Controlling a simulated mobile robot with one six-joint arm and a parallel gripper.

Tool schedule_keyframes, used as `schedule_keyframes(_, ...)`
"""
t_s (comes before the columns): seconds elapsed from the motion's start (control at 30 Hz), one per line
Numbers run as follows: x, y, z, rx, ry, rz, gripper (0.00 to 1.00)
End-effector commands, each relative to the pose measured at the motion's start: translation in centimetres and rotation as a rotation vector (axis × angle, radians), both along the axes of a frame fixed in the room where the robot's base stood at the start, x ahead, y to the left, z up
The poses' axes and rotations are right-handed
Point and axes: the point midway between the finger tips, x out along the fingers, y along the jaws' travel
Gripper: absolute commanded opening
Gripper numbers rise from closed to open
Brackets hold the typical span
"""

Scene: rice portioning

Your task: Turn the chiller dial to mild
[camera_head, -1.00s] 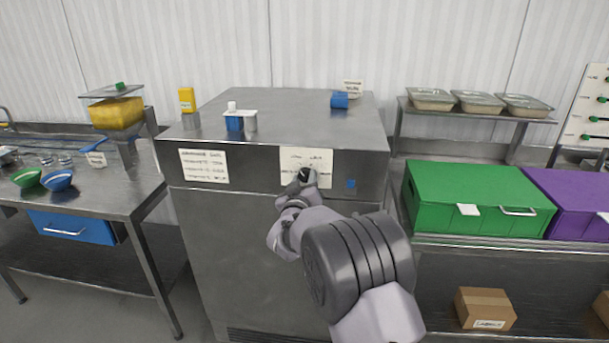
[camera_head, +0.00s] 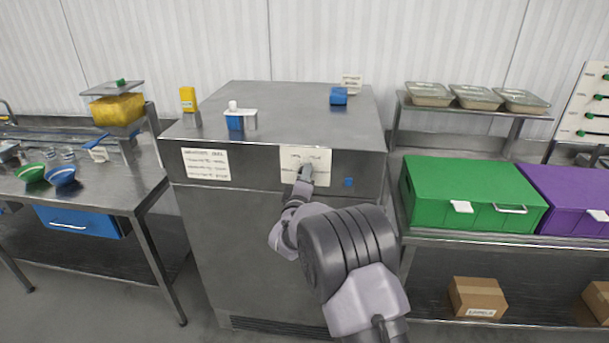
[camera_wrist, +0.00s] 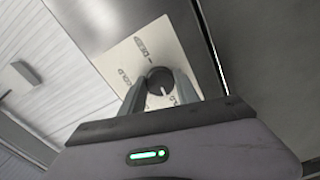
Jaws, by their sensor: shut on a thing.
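The chiller (camera_head: 240,250) is a grey metal cabinet in the middle of the head view. A white dial label (camera_head: 318,157) with small print is on its front, right of centre. In the wrist view the dark round dial (camera_wrist: 158,78) with a pale pointer line sits on the label (camera_wrist: 135,60). My gripper (camera_head: 306,172) is at the label, and in the wrist view its fingers (camera_wrist: 160,90) are shut on the dial from both sides. The gripper hides the dial in the head view.
A green box (camera_head: 470,195) is on the right; a bench with bowls (camera_head: 61,176) is on the left.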

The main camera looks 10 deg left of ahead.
Motion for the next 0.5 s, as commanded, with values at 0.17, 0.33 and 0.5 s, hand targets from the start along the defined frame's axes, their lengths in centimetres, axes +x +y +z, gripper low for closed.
schedule_keyframes(0.17,0.0,0.0,0.09,-0.073,0.002,0.0,0.0)
schedule_keyframes(0.33,0.0,0.01,0.03,-0.113,0.005,0.0,0.0)
schedule_keyframes(0.5,0.0,0.0,0.0,-0.13,0.005,0.0,0.0)
